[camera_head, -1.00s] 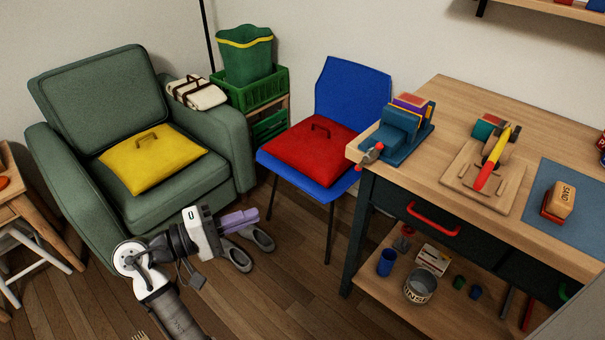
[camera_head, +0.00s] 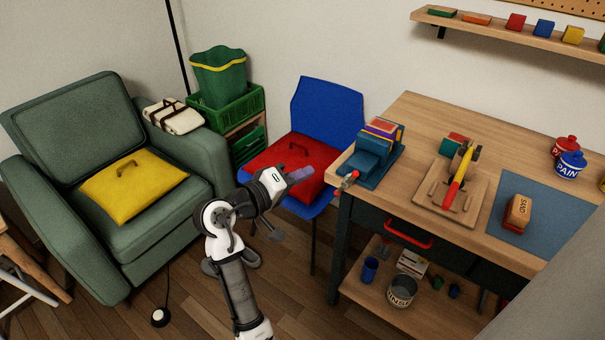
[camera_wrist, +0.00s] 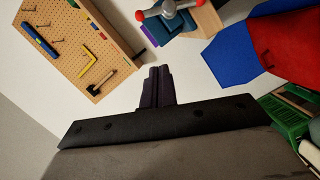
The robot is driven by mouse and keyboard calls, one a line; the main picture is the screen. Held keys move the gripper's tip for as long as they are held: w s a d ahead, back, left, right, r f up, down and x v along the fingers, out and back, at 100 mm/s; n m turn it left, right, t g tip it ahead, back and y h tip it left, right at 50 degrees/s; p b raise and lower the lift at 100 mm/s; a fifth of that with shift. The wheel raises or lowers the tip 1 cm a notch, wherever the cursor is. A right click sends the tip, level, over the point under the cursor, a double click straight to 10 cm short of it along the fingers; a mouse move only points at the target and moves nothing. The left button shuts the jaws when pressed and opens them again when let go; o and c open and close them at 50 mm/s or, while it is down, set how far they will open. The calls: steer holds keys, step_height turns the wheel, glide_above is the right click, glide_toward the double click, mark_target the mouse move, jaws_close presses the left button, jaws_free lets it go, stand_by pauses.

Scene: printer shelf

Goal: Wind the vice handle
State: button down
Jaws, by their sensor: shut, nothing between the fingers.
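The blue vice (camera_head: 372,163) sits on the front left corner of the wooden workbench (camera_head: 420,125). Its handle (camera_head: 348,181), a metal bar with red ball ends, sticks out past the bench's left edge. My gripper (camera_head: 306,172) is shut and empty, with purple fingers, to the left of the handle and apart from it, in front of the red cushion. In the wrist view the shut fingers (camera_wrist: 158,75) point up toward the handle (camera_wrist: 168,8) at the top edge, with a clear gap. The vice body is partly cut off there.
A blue chair (camera_head: 325,105) with a red cushion (camera_head: 318,160) stands just left of the bench. A red drawer handle (camera_head: 408,234) juts from the bench front. A green armchair (camera_head: 75,125) is at left. A wooden jig (camera_head: 440,200) lies on the bench.

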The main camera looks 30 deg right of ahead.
mark_target(348, 182)
steer(key=s+d+f+p, duration=0.2)
steer(key=d, duration=0.6)
steer(key=shift+f+p, duration=0.25)
steer(key=shift+p, duration=0.05)
steer(key=shift+s, duration=0.1)
steer(key=shift+d, duration=0.15)
steer(key=shift+r+m, duration=0.1)
steer(key=shift+m, duration=0.2)
